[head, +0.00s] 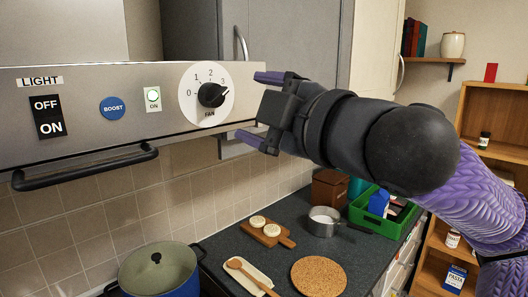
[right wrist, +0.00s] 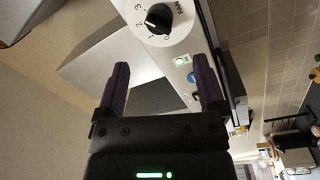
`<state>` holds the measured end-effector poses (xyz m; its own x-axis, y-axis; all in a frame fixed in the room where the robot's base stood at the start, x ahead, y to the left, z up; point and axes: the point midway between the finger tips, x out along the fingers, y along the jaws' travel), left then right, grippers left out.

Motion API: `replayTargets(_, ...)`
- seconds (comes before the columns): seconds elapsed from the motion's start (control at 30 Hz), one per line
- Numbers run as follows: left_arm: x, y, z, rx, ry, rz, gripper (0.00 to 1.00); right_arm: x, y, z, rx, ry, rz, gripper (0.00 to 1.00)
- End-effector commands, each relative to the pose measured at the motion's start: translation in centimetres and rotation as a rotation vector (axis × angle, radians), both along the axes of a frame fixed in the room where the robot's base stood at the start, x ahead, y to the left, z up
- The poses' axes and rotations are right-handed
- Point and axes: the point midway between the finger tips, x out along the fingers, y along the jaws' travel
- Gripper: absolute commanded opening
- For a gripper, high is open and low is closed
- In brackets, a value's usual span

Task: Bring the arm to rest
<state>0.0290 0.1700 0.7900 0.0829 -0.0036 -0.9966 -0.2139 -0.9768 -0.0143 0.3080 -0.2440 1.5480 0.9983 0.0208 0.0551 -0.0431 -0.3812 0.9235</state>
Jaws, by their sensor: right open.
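My right gripper (head: 250,107) comes in from the right in the head view, its two purple fingers spread apart with nothing between them. It is just right of the black fan knob (head: 212,95) on the hood's front panel, and I see no contact. In the right wrist view the open fingers (right wrist: 162,62) show below the knob (right wrist: 158,18), which is beyond the fingertips. My left gripper is not in view.
The hood panel (head: 95,90) has a light switch (head: 48,116), a boost button (head: 113,108), a lit green indicator (head: 153,98) and a dark rail (head: 85,168). Below are a pot (head: 158,270), board (head: 265,235), saucepan (head: 322,222) and green crate (head: 375,222). Shelves (head: 503,150) stand at right.

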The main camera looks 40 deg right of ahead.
Motion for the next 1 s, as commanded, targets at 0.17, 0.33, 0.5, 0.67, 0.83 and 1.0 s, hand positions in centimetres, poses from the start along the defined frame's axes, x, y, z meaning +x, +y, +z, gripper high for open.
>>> replayTargets(0.17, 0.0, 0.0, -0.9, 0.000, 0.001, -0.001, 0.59, -1.1, 0.0, -0.1, -0.002, 0.001, 0.002, 0.89)
replayTargets(0.33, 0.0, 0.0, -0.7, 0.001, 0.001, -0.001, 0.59, -1.1, 0.0, 0.1, -0.002, 0.002, 0.002, 0.89)
replayTargets(0.5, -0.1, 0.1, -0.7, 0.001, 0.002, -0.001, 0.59, -1.1, 0.0, 0.1, -0.001, 0.002, 0.002, 0.89)
replayTargets(0.67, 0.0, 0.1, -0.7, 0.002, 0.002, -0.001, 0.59, 1.2, -1.0, -4.2, 0.095, 0.102, -0.013, 0.89)
replayTargets(0.83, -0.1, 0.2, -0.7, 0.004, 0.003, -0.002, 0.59, 4.1, -1.7, -20.5, 0.385, 0.449, -0.129, 0.89)
replayTargets(1.0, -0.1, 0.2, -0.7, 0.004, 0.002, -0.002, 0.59, -0.1, 1.3, -35.2, 0.621, 0.784, -0.298, 0.89)
